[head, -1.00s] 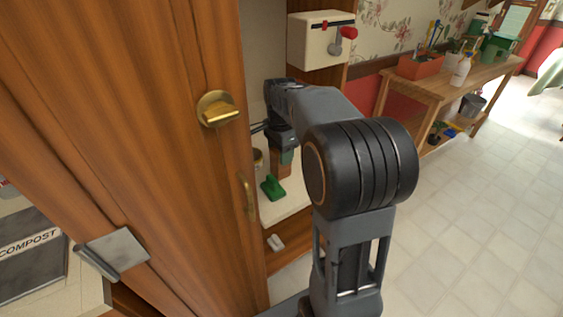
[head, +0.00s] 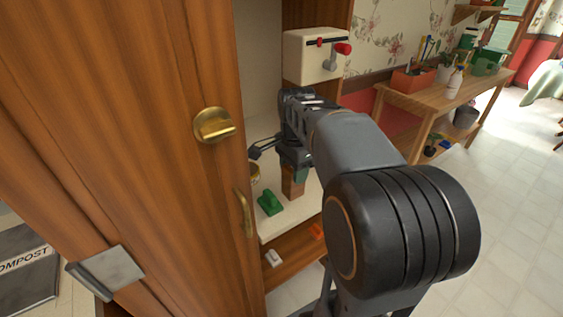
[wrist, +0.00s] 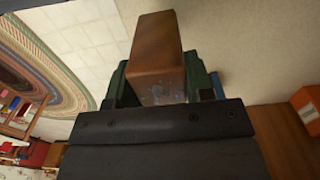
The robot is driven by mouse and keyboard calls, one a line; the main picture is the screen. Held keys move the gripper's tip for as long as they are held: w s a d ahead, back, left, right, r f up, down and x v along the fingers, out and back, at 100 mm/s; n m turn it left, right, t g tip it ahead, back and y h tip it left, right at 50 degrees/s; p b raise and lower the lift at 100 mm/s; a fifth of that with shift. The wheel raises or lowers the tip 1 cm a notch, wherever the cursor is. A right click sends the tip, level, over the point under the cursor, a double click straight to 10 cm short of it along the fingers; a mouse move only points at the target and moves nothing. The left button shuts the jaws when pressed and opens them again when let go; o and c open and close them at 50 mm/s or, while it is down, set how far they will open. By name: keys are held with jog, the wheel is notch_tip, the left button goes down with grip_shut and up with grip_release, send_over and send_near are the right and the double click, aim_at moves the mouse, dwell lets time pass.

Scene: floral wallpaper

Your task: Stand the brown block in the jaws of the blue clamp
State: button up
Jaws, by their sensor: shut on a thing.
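The brown block (head: 293,186) hangs from my gripper (head: 294,160) inside the open cupboard, above or at the pale shelf; I cannot tell whether it touches. In the wrist view the block (wrist: 157,48) sits between dark green finger pads of my gripper (wrist: 160,88), which is shut on it. A green object (head: 270,203) lies on the shelf just left of the block. I cannot make out the blue clamp for certain; a small bluish edge (wrist: 218,86) shows beside the right finger in the wrist view.
The wooden cupboard door (head: 120,140) with brass fittings stands close on the left. A white box with a red knob (head: 318,55) is mounted above my wrist. An orange item (head: 316,231) and a white item (head: 273,258) lie on the lower shelf. Open floor (head: 500,215) is right.

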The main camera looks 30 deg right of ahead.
jog(key=s+d, duration=0.2)
jog(key=s, duration=0.9)
jog(key=shift+d, duration=0.15)
